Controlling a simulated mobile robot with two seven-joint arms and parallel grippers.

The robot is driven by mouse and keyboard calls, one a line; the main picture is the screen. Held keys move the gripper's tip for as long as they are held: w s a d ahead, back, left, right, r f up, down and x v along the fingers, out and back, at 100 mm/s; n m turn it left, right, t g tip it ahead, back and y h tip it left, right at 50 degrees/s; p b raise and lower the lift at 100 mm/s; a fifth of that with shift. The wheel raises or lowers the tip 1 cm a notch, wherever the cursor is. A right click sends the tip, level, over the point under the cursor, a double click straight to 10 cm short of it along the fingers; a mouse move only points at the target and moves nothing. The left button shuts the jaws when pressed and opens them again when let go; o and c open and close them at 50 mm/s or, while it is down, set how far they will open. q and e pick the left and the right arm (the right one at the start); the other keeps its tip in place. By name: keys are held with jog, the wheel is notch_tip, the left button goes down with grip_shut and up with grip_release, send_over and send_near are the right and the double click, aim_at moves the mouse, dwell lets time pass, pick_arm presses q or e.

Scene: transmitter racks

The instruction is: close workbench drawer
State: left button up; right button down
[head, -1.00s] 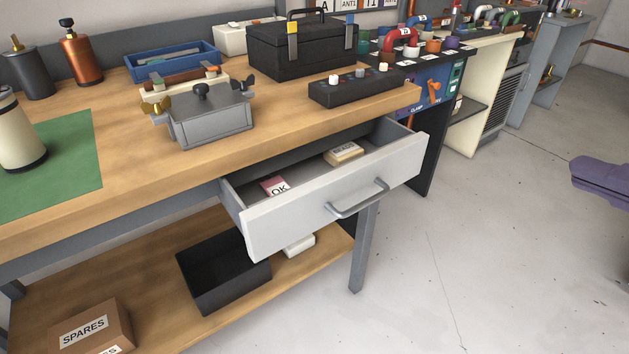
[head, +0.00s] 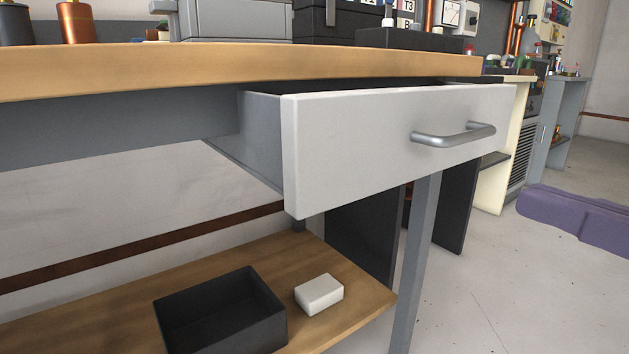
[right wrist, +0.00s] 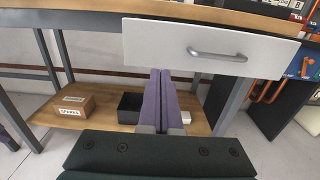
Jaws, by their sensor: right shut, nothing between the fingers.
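The workbench drawer (head: 385,135) stands open, pulled out from under the wooden bench top (head: 240,68). Its pale front has a grey bar handle (head: 455,135). The drawer front also shows in the right wrist view (right wrist: 160,47), with its handle (right wrist: 217,54) right of centre. My right gripper (right wrist: 160,73) has its purple fingers together, empty, pointing toward the area at the drawer front's lower edge. In the head view the right gripper (head: 525,203) is at the right edge, to the right of the drawer and apart from it in the picture.
A bench leg (head: 416,255) stands below the drawer. The lower shelf (head: 115,318) holds a black bin (head: 220,320), a white block (head: 319,293) and a cardboard SPARES box (right wrist: 65,109). Open floor (head: 490,290) lies to the right.

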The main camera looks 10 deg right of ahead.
aim_at(372, 146)
pick_arm(q)
notch_tip(372, 146, down, 2)
jog(key=shift+f+b, duration=0.15)
jog(key=shift+b, duration=1)
pick_arm(e)
jog(key=x, duration=1.3)
jog(key=shift+w, duration=0.2)
pick_arm(q)
jog(key=shift+d, duration=0.1)
pick_arm(e)
jog(key=shift+w+r, duration=0.1)
